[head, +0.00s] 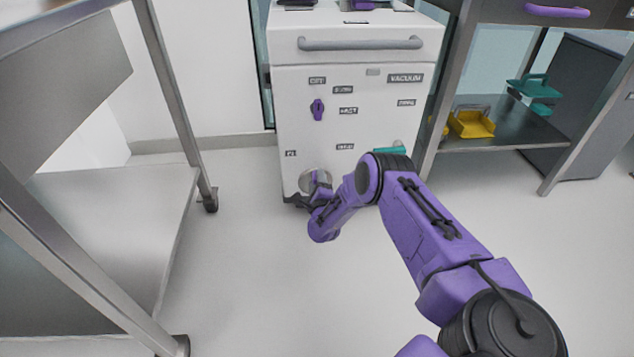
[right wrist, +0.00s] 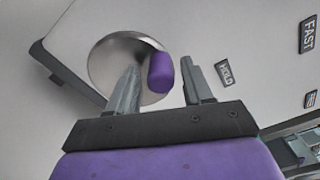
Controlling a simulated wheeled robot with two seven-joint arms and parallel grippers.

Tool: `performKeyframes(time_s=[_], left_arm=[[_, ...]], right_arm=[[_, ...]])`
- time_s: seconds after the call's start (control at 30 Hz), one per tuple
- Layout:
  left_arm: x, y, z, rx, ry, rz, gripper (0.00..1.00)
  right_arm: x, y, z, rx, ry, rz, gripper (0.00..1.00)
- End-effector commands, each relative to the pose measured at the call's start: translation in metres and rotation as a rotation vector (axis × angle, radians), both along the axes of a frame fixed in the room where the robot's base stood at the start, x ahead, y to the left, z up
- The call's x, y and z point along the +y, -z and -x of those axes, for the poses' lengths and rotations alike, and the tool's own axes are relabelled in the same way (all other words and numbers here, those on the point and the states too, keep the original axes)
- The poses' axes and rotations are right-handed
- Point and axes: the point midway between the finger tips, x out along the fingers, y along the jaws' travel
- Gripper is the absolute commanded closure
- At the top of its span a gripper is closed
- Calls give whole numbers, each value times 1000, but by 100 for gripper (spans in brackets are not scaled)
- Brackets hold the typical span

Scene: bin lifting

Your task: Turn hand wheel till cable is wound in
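The hand wheel (head: 312,179) is a round grey metal disc low on the front of the white machine (head: 345,125). In the right wrist view the wheel (right wrist: 112,62) has a purple knob (right wrist: 160,72) near its right edge. My right gripper (head: 320,195) is at the wheel and partly hides it in the head view. In the right wrist view its fingers (right wrist: 159,70) are apart, one on each side of the knob, with narrow gaps showing. I cannot make out a cable. My left gripper is not in view.
The machine front has a grey handle bar (head: 360,43), a purple switch (head: 317,109) and a teal part (head: 388,150). A metal table (head: 115,210) stands at left. A shelf (head: 510,130) at right holds a yellow tray (head: 472,124). The floor between is clear.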

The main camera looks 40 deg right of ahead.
Motion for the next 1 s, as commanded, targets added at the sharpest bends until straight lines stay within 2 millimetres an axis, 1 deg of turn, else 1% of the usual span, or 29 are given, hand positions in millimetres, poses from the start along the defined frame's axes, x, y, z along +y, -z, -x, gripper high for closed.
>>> performKeyframes(time_s=[0.27, 0.37, 0.47, 0.53, 0.7, 0.83, 1.0], left_arm=[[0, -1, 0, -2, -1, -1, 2], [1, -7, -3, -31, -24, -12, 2], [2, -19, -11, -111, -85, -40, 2], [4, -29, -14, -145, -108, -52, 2], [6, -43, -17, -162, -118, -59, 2], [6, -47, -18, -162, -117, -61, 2], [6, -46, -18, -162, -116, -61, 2]], right_arm=[[0, -1, 0, -1, -1, 2, 48], [4, -3, 6, 1, -1, 1, 48], [15, -5, 22, 4, -3, 0, 48], [24, -6, 38, 3, -3, 0, 48], [44, -5, 71, 3, -3, 1, 48], [53, -2, 86, 1, 0, 0, 48], [55, -1, 90, 0, 0, 1, 48]])
